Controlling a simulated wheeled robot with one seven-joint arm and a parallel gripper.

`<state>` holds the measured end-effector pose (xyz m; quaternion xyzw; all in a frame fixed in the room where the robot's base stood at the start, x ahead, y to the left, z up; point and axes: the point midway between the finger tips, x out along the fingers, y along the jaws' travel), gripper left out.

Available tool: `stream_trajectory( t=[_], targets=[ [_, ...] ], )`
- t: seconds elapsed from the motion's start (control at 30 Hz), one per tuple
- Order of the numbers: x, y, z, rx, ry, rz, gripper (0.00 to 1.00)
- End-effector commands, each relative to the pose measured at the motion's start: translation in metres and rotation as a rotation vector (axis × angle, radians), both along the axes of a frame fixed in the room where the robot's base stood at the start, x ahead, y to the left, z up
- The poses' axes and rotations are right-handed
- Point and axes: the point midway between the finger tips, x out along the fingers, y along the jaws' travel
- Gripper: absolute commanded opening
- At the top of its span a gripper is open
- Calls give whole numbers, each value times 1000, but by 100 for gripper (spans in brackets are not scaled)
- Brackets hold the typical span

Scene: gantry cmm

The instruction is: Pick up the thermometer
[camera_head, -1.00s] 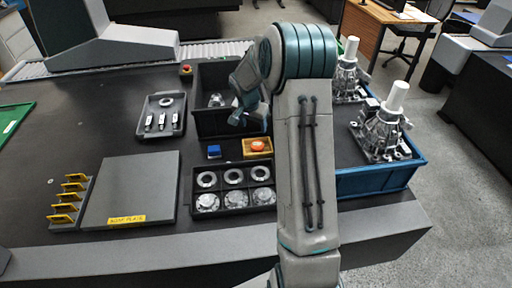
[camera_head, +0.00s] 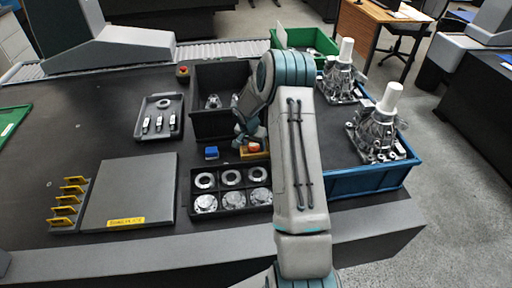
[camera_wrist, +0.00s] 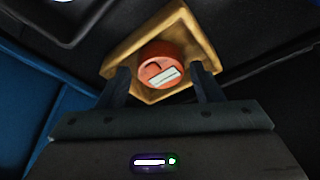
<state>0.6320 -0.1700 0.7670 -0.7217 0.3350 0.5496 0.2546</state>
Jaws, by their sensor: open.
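The thermometer appears to be the round orange-red piece with a pale label (camera_wrist: 160,72), sitting in a yellow-tan square holder (camera_wrist: 193,38). In the head view the orange piece (camera_head: 253,147) shows in its holder (camera_head: 262,154) on the table, partly hidden by my arm. My gripper (camera_wrist: 160,82) is open, with its two fingers on either side of the orange piece in the wrist view. Whether the fingers touch it cannot be told. In the head view my gripper (camera_head: 245,140) is just above the holder, partly hidden.
A black bin (camera_head: 215,126) stands behind the holder and a blue crate (camera_head: 372,182) with metal castings stands to the right. A black tray of round parts (camera_head: 232,208) is in front. A grey plate (camera_head: 130,185) lies farther left.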

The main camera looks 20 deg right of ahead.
Motion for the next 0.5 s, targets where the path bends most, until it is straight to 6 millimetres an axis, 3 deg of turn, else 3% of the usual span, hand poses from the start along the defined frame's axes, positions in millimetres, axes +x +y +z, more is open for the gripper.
stream_trajectory(
  t=[0.2, 0.43, 0.5],
  targets=[
    [3, -4, -16, 0, 0, 0, 60],
    [3, -4, -17, -1, -1, -1, 60],
    [3, -4, -17, -1, -1, -1, 43]
  ],
)
